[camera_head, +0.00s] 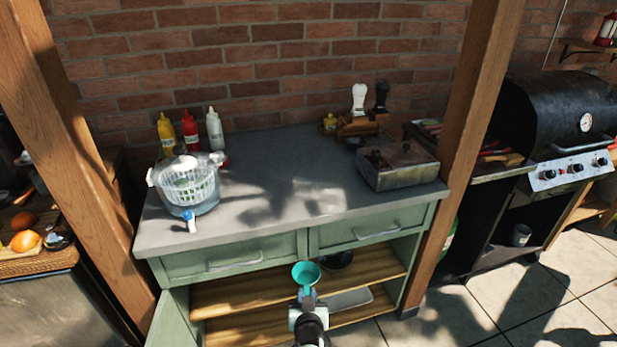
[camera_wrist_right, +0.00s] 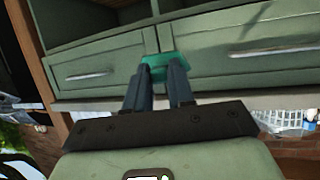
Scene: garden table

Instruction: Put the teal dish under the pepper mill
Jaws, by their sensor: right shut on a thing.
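The teal dish (camera_head: 306,272) is a small round bowl in front of the green cabinet, below the worktop edge. My right gripper (camera_head: 307,291) is shut on it from the near side. In the right wrist view the teal dish (camera_wrist_right: 158,60) shows at the tips of the two dark fingers (camera_wrist_right: 158,78). A white mill (camera_head: 359,99) and a black mill (camera_head: 381,96) stand in a wooden caddy (camera_head: 358,125) at the back of the worktop; I take the black one for the pepper mill. Its base is hidden. My left gripper is not in view.
The grey worktop (camera_head: 270,185) is clear in its middle. A salad spinner (camera_head: 186,185) and sauce bottles (camera_head: 190,131) stand at left, a metal box (camera_head: 398,166) at right. A dark bowl (camera_head: 337,260) sits on the open shelf. A wooden post (camera_head: 465,140) flanks the cabinet.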

